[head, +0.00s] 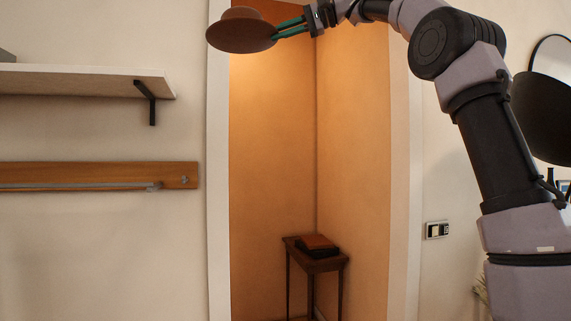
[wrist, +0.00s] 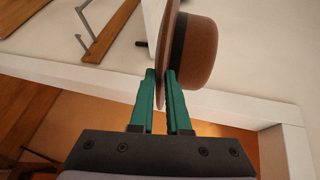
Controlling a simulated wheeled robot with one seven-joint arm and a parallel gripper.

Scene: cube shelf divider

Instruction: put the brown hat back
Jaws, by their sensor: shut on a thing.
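The brown hat (head: 238,34) is held up in the air at the top of the head view, in front of the left doorway edge. Its crown is up and its brim is about level. My gripper (head: 291,28) has its green fingers shut on the right part of the brim. In the wrist view the hat (wrist: 200,52) shows its brown crown and dark band, and the fingers of my gripper (wrist: 161,80) pinch the brim between them.
A white shelf (head: 85,82) with a black bracket is on the wall at left. Below it is a wooden rail (head: 100,175) with metal fittings. A small table (head: 318,261) with books stands in the doorway alcove. A dark round object (head: 541,112) is at right.

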